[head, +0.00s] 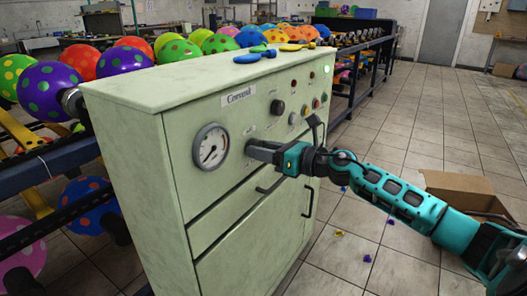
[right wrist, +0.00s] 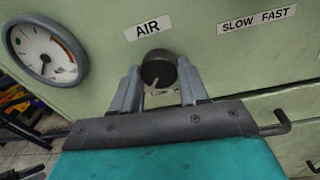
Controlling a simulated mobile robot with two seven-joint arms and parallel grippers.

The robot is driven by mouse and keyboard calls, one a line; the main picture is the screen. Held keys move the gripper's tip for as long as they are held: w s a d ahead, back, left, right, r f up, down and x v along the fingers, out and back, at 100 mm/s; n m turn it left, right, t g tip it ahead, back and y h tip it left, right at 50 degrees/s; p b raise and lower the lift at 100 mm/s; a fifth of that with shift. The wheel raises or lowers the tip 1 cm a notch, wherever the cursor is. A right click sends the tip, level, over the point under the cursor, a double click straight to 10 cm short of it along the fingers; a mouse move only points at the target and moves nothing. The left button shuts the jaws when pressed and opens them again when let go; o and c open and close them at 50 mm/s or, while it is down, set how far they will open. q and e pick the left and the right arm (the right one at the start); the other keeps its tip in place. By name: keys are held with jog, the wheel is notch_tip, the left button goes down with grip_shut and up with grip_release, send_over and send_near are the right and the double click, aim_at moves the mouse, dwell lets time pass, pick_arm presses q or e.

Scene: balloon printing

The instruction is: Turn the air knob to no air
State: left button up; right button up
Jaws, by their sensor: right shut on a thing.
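The air knob (right wrist: 158,70) is a round dark knob on the pale green cabinet front, below the label AIR (right wrist: 148,28). It has a pale pointer mark near its lower edge, and small lettering shows below it. My right gripper (right wrist: 158,80) has one finger on each side of the knob and is shut on it. In the head view my right gripper (head: 252,150) reaches the panel just right of the gauge, and its jaws hide the knob. My left gripper is in neither view.
A round pressure gauge (head: 210,146) sits left of the knob. Another black knob (head: 277,107), buttons and lights are up and right. Drawer handles (head: 308,202) stick out below. Deflated balloons (head: 255,54) lie on the cabinet top. An open cardboard box (head: 470,188) stands on the floor at right.

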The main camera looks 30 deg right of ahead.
dwell(0.3)
jog(key=o, duration=1.1)
jog(key=shift+c, duration=0.2)
jog(key=v, duration=1.3)
jog(key=shift+w, duration=0.1)
